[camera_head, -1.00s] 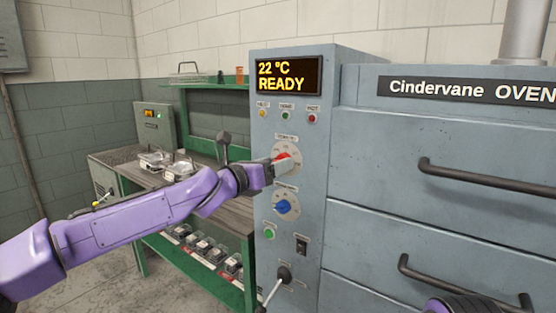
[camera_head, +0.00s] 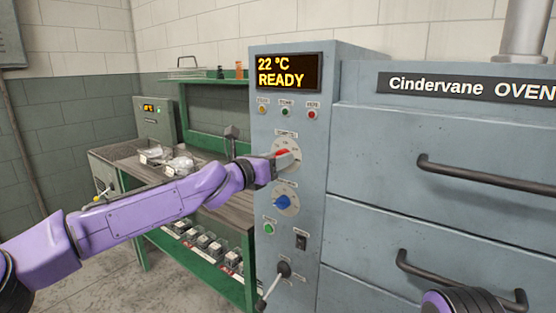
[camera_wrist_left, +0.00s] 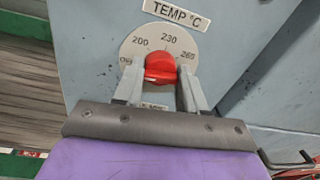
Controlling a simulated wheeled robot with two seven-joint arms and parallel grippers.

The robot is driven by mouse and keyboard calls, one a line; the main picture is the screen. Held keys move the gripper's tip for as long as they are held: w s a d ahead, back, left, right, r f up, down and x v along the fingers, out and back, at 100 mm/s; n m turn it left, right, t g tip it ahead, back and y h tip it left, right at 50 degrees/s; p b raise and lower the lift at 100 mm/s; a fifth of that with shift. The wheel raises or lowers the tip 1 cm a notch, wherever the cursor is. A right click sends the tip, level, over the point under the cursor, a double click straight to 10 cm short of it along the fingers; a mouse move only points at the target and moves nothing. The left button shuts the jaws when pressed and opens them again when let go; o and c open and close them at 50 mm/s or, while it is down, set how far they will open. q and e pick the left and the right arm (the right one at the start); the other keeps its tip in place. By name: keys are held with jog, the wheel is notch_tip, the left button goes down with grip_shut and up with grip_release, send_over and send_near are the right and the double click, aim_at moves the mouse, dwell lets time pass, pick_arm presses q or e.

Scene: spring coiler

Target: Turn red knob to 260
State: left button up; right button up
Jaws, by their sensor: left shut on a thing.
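The red knob (camera_wrist_left: 161,68) sits on a round dial (camera_wrist_left: 133,47) marked 200, 230 and 260 under a TEMP °C label. It also shows on the oven's control panel in the head view (camera_head: 282,153), partly covered by my gripper. My left gripper (camera_wrist_left: 161,80) is shut on the knob, one finger at each side. In the head view its arm reaches in from the left, with the gripper (camera_head: 277,162) at the knob. I cannot read the knob's exact setting. The display (camera_head: 289,73) reads 22 °C READY. A part of my right arm shows at the bottom right; its jaws do not.
A blue knob (camera_head: 286,203) is just below the red one, with a green button (camera_head: 269,229), a black switch (camera_head: 301,242) and a lever (camera_head: 273,284) lower down. Drawer handles (camera_head: 490,174) stick out at right. A green workbench (camera_head: 215,205) stands left.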

pick_arm(q)
jog(key=shift+s+d+m+t+y+b, duration=0.1)
jog(key=shift+m+t+y+b, duration=0.3)
jog(key=shift+m, duration=6.45)
jog(key=shift+m+t+y+b, duration=0.15)
jog(key=shift+m+y, duration=0.45)
jog(key=shift+m, duration=6.55)
jog(key=o, duration=1)
jog(key=shift+r, duration=0.1)
jog(key=shift+s, duration=0.1)
